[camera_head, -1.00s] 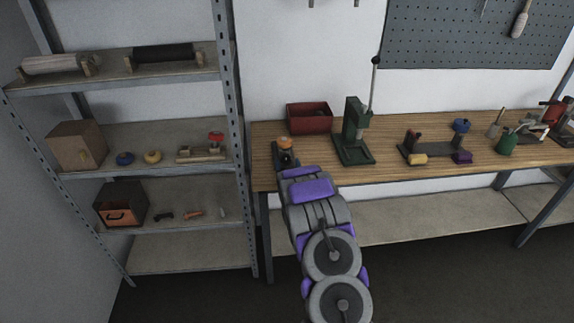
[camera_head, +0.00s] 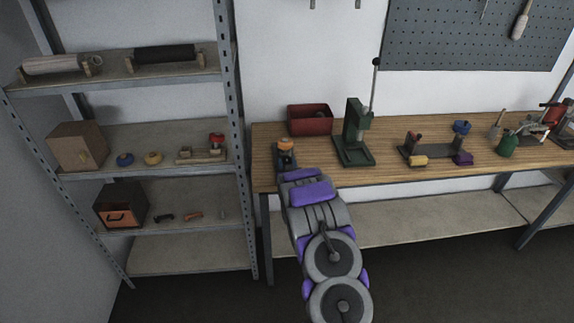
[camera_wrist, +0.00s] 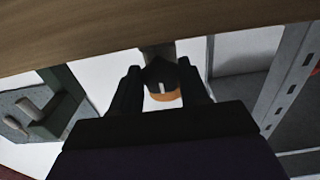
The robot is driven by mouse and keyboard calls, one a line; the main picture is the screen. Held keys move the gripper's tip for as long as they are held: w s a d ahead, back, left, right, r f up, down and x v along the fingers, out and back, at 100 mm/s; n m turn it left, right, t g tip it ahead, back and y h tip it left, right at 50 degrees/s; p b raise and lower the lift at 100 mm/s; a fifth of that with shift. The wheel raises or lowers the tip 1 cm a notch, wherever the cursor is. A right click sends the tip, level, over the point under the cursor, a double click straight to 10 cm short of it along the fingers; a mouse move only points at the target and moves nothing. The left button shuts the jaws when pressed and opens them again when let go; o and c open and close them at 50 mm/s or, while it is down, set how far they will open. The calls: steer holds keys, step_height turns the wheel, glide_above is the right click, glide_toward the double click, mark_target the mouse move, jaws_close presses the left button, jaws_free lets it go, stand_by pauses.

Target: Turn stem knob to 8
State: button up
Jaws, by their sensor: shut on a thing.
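The stem knob (camera_head: 285,144) has an orange part and stands at the left end of the wooden workbench. In the wrist view the knob (camera_wrist: 165,96) shows its orange part and a dark part with a white mark. My gripper (camera_wrist: 162,84) has one dark finger on each side of it and is shut on it. In the head view my gripper (camera_head: 287,160) is small, and my arm hides part of it. No number can be read on the knob or around it, so its setting cannot be told.
A red bin (camera_head: 309,119) stands behind the knob on the workbench (camera_head: 385,177). A green lever press (camera_head: 354,140) stands to its right. A metal shelf rack (camera_head: 190,258) with several objects stands at the left, close to the bench's end.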

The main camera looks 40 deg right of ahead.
steer(key=shift+c, duration=1.1)
steer(key=shift+n, duration=0.9)
steer(key=o, duration=1)
steer(key=shift+s, duration=0.1)
steer(key=shift+o, duration=0.2)
steer(key=shift+s, duration=0.1)
steer(key=p+v, duration=0.3)
steer(key=v, duration=1.4)
